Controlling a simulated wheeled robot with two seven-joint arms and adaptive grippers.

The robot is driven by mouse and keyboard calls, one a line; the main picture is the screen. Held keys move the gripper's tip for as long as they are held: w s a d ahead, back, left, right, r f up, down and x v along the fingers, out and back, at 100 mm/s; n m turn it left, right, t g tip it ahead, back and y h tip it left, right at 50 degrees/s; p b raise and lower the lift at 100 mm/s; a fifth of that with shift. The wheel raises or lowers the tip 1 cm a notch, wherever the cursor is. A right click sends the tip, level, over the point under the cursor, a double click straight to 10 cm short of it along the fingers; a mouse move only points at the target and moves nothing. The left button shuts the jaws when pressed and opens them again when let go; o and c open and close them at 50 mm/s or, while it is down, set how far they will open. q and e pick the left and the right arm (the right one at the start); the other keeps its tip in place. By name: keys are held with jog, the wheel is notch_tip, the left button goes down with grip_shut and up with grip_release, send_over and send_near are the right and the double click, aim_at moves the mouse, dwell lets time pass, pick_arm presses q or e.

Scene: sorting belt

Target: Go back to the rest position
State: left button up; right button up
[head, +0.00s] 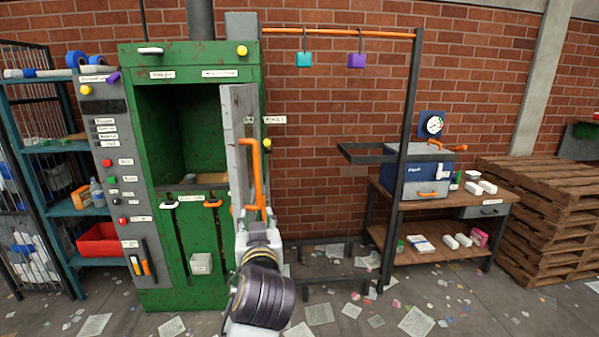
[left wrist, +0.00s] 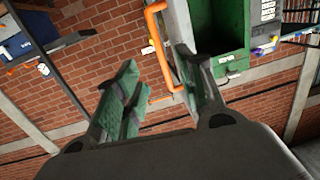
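My left gripper (left wrist: 157,57) is open and empty in the left wrist view, its two green-padded fingers spread apart. The orange door handle (left wrist: 160,48) shows in the gap between them. I cannot tell how far it is from the fingers. In the head view, my left arm rises from the bottom centre in front of the swung-open grey door (head: 238,130) of the green machine (head: 155,270). The handle also shows there (head: 257,175), just above my wrist. My wrist hides most of the gripper in the head view. My right gripper is in neither view.
The machine's chamber (head: 180,130) stands open. A blue shelf (head: 40,145) with a red bin (head: 100,240) is at left. A dark frame (head: 405,120), a workbench (head: 440,205) and stacked pallets (head: 540,215) stand at right. Paper scraps litter the floor.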

pick_arm(q)
jog(key=s+a+f+m+g+h, duration=0.1)
jog(key=s+a+f+g, duration=0.1)
jog(key=f, duration=0.6)
jog(key=s+a+f+g, duration=0.2)
jog(key=s+a+f, duration=0.1)
jog(key=f, duration=0.4)
jog(key=s+a+f+m+g+h, duration=0.1)
jog(key=s+a+f+g, duration=0.15)
jog(key=f, duration=0.55)
jog(key=s+a+f+m+g+h, duration=0.1)
jog(key=s+a+f+g, duration=0.2)
jog(key=s+f, duration=0.5)
jog(key=s+a+f+m+g, duration=0.15)
jog(key=s+f+g, duration=0.25)
jog(key=s+f, duration=0.45)
jog(key=s+f+g, duration=0.1)
jog(key=s+f, duration=0.1)
jog(key=f, duration=1.4)
jog(key=s+f, duration=0.2)
jog(key=f, duration=1.4)
jog(key=s+a+f, duration=0.2)
jog(key=s+f, duration=0.7)
jog(key=s, duration=0.2)
jog(key=s+a+f+g, duration=0.1)
jog(key=s+a+f, duration=0.1)
jog(key=s+f, duration=0.8)
jog(key=shift+s+a, duration=0.4)
jog(key=shift+s, duration=0.05)
jog(key=shift+f, duration=0.1)
